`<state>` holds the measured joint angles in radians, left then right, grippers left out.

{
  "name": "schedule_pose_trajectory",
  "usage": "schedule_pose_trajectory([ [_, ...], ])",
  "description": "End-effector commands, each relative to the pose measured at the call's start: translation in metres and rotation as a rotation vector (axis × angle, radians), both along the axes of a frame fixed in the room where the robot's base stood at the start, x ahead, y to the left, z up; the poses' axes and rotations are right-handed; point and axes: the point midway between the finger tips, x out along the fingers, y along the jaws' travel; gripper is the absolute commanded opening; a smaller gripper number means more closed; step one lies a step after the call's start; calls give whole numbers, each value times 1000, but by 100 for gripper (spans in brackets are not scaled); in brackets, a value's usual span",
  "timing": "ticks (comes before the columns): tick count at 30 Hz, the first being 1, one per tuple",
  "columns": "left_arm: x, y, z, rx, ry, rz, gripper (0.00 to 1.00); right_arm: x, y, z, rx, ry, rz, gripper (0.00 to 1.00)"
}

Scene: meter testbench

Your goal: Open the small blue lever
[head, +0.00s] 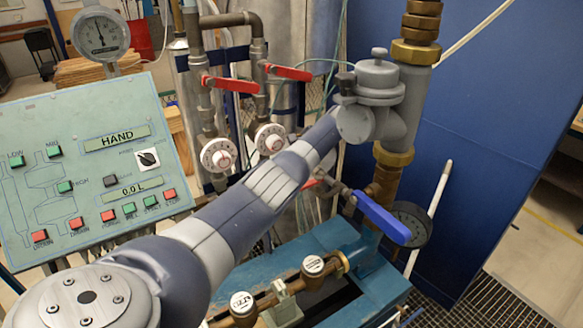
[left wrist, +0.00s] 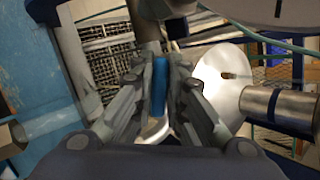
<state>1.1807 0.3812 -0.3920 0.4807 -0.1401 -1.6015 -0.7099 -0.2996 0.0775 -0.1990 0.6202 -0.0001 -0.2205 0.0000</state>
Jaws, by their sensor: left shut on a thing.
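In the left wrist view, a small blue lever (left wrist: 159,86) stands between the two fingers of my left gripper (left wrist: 160,94). The fingers are shut on it from both sides, and its lower part is partly hidden by them. In the head view my left arm reaches from the lower left toward the grey valve body; the gripper and the small lever cannot be made out there. A larger blue lever (head: 382,217) shows in the head view to the right of the arm, slanting down to the right. My right gripper is in neither view.
Red levers (head: 231,84) and white dials (head: 219,155) sit on pipes behind my arm. The grey valve body (head: 378,85) stands at the arm's far end. A control panel (head: 75,170) is at the left, and a teal bench (head: 335,235) with brass pipework lies below.

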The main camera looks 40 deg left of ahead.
Motion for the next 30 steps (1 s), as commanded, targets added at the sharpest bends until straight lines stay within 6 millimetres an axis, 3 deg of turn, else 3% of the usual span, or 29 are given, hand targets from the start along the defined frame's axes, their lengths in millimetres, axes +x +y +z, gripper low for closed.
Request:
schedule_pose_trajectory([
  [12, 0, -1, -2, -36, -122, 219, 0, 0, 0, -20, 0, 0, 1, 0],
  [30, -1, -2, -1, -45, -152, 276, 0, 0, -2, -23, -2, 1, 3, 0],
])
